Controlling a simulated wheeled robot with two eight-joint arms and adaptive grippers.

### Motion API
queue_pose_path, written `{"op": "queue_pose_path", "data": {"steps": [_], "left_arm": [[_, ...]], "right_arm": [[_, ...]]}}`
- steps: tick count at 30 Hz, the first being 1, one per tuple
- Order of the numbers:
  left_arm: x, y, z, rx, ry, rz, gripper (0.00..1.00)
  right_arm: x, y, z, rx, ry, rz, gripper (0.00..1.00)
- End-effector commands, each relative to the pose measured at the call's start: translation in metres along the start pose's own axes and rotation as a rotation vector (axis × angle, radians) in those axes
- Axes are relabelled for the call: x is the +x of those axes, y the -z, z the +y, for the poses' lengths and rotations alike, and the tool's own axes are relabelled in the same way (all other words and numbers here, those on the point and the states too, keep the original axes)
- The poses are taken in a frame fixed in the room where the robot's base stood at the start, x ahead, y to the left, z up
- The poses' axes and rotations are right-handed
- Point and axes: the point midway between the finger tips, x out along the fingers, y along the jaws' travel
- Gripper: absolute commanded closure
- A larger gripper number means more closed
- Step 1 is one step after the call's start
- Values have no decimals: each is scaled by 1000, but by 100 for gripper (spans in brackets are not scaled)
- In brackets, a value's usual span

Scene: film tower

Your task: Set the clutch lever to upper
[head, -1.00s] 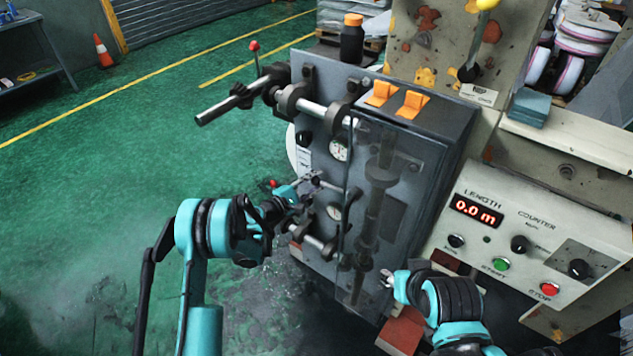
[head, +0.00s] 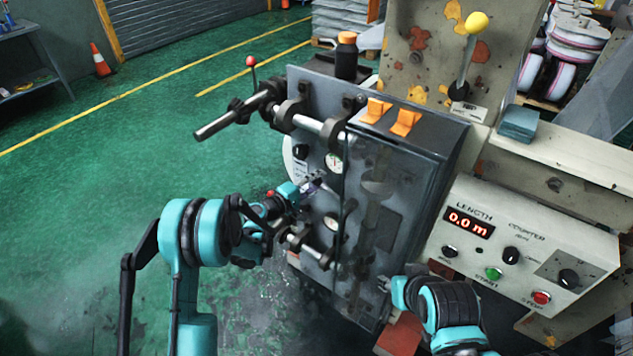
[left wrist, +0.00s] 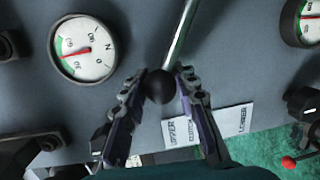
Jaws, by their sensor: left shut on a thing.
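The clutch lever has a bright metal shaft and a black ball knob (left wrist: 160,87), seen in the left wrist view. My left gripper (left wrist: 158,92) is shut on the lever, with its fingers on either side of the knob end. Below the knob is a white label (left wrist: 195,128) reading UPPER at left and LOWER at right; the knob lies nearer the UPPER end. In the head view my left gripper (head: 310,188) is at the grey cabinet's front, hiding most of the lever. My right gripper (head: 386,284) is low beside the cabinet, its jaws too small to judge.
A different lever with a yellow knob (head: 477,22) stands at upper right. The length counter panel (head: 468,222) is at right. Green floor at left is open.

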Motion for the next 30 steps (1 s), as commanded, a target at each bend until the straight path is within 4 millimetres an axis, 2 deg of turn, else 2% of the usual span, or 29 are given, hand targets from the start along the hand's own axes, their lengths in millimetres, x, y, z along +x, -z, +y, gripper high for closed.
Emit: {"op": "queue_pose_path", "data": {"steps": [11, 12, 14, 15, 25, 30], "left_arm": [[0, -2, 2, 7, 0, -1, 100], [0, -2, 2, 7, 0, -1, 69], [0, -2, 2, 6, 0, -1, 53], [0, -2, 2, 6, 0, -1, 49], [-3, 0, 1, 6, 0, 1, 49], [-27, 0, 1, 6, 0, 3, 49]], "right_arm": [[0, 0, 0, 0, 0, 0, 60], [0, 0, 0, 0, 0, 0, 60], [0, 0, 0, 0, 0, 0, 60], [0, 0, 0, 0, 0, 0, 60], [0, 0, 0, 0, 0, 0, 60], [0, 0, 0, 0, 0, 0, 60]]}}
